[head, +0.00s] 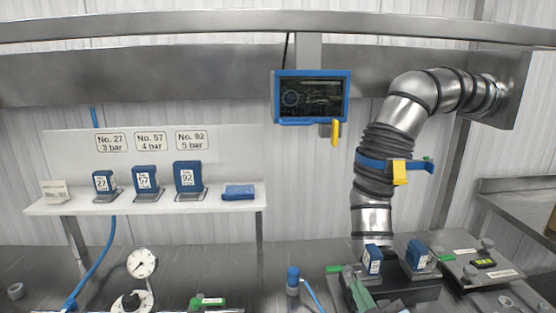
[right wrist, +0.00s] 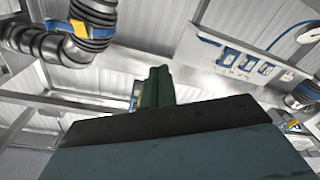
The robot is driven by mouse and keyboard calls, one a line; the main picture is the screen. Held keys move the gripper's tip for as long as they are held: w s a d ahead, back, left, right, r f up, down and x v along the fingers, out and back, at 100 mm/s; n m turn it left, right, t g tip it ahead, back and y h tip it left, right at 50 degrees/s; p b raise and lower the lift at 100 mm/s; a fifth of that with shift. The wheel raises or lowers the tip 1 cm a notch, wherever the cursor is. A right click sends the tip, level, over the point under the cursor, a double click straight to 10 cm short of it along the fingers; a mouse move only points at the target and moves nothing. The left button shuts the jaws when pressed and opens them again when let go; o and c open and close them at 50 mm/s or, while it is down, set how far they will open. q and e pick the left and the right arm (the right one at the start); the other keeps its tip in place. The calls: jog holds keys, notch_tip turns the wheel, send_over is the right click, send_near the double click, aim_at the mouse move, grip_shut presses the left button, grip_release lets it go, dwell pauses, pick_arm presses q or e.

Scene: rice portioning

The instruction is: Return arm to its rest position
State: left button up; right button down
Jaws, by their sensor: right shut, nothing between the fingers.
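My right gripper (head: 355,284) shows as a green shape at the bottom of the head view, right of centre, above the metal worktop. In the right wrist view its green fingers (right wrist: 153,86) are together with nothing between them, above the dark edge of the gripper body. The wall and ceiling fill the background there. My left gripper is in neither view.
Close around the right gripper stand two blue-faced blocks (head: 372,260) (head: 418,255) and a silver duct (head: 372,215). A shelf (head: 225,204) with numbered blue blocks is at left, with a gauge (head: 141,263) below. A screen (head: 312,97) hangs above.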

jog(key=s+d+f+m+g+h, duration=0.45)
jog(key=s+d+f+g, duration=0.2)
jog(key=s+f, duration=0.4)
jog(key=s+f+m+g+y, duration=0.1)
jog(key=s+f+g, duration=0.3)
jog(key=s, duration=0.3)
jog(key=s+f+g+y, duration=0.1)
jog(key=s+f+g, duration=0.3)
jog(key=s, duration=0.4)
notch_tip(320, 180, down, 30)
jog(key=s+g+b, duration=0.2)
jog(key=b, duration=0.2)
jog(key=s+d+f+b, duration=0.3)
jog(key=s+f, duration=1.2)
jog(key=shift+s+f+g, duration=0.3)
jog(key=shift+s+g, duration=0.05)
